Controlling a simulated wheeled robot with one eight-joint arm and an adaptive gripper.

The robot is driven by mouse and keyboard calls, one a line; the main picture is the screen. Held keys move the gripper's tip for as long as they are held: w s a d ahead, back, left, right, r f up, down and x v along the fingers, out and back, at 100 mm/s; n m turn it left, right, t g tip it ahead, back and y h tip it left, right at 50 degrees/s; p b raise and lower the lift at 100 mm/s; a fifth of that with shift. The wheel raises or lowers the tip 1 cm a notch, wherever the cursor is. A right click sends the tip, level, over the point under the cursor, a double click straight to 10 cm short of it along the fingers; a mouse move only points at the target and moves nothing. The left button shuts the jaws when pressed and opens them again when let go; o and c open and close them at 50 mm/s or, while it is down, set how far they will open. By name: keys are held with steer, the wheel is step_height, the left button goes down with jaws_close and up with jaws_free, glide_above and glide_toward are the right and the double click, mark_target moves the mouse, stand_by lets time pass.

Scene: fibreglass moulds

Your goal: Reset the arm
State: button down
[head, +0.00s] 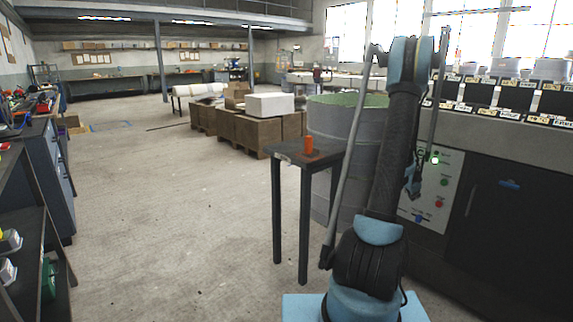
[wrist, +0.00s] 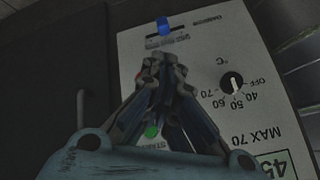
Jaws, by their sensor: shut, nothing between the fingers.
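My arm stands upright at the right of the head view, with its upper end folded over. My gripper (head: 412,190) hangs down in front of a light control panel (head: 447,186) on a dark machine. In the wrist view my gripper (wrist: 157,62) points at the same panel (wrist: 268,125), which appears upside down. Its fingers are together and hold nothing. The panel has a dial (wrist: 232,82), a blue switch (wrist: 164,27) and a green button (wrist: 152,131). Part of the panel is hidden behind the fingers. I cannot tell whether the fingertips touch it.
A dark small table (head: 311,156) with an orange cylinder (head: 308,144) stands left of my arm. Behind it are a large grey drum (head: 330,125) and wooden crates (head: 245,134). Shelving (head: 50,175) lines the left edge. The floor between is clear.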

steer(key=s+a+r+n+y, duration=0.1)
steer(key=s+a+r+n, duration=0.2)
steer(key=s+a+r, duration=0.35)
steer(key=s+a+r+n+y, duration=0.1)
steer(key=s+a+r+n, duration=0.2)
steer(key=a, duration=0.7)
steer(key=s+a+r+n+y, duration=0.1)
steer(key=s+a+r+n, duration=0.1)
steer(key=s+a+r, duration=0.5)
steer(key=s+a+f+n+g+y, duration=0.1)
steer(key=s+a+f+n, duration=0.2)
steer(key=s+a, duration=0.5)
steer(key=s+a+f+n+g+y, duration=0.1)
steer(key=s+a+f+n, duration=0.3)
steer(key=s+a, duration=0.5)
steer(key=s+n+y, duration=0.1)
steer(key=s, duration=0.6)
steer(key=shift+g, duration=0.4)
steer(key=shift+s+f, duration=0.1)
